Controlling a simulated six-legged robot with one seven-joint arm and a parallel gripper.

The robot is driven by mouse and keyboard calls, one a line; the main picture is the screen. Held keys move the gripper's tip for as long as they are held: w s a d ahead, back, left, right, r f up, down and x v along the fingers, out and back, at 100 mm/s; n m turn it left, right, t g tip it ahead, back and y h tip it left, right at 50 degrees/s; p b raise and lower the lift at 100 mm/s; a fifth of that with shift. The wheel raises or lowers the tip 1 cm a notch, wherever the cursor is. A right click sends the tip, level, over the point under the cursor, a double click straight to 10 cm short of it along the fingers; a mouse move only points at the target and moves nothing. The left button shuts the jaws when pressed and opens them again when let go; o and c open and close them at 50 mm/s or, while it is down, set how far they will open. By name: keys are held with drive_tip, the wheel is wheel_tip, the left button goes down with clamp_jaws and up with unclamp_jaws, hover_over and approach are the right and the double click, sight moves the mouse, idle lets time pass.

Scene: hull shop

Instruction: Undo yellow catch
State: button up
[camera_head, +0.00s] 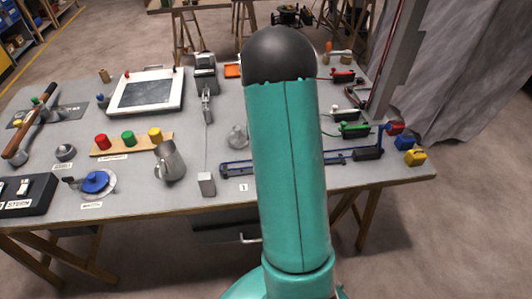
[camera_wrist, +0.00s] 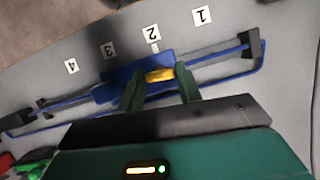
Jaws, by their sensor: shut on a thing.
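In the wrist view the yellow catch (camera_wrist: 160,75) sits on a blue carriage (camera_wrist: 127,74) on a long rail, close to the number 2 label. My gripper (camera_wrist: 158,69) has one green finger on each side of the catch and is shut on it. Finger contact is hard to make out. In the head view the rail (camera_head: 237,168) lies along the table's front edge. My arm hides its middle, the carriage, the catch and my gripper there.
The wrist view shows number labels 1 (camera_wrist: 201,16), 2 (camera_wrist: 151,33), 3 (camera_wrist: 109,50) and 4 (camera_wrist: 71,66) beside the rail. A glass flask (camera_head: 237,137) and a metal jug (camera_head: 170,161) stand left of my arm.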

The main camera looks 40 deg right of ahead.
drive_tip(key=shift+w+n, duration=0.1)
drive_tip(key=shift+n, duration=0.4)
drive_tip(key=shift+h, duration=0.3)
drive_tip(key=o, duration=1)
drive_tip(key=v, duration=1.4)
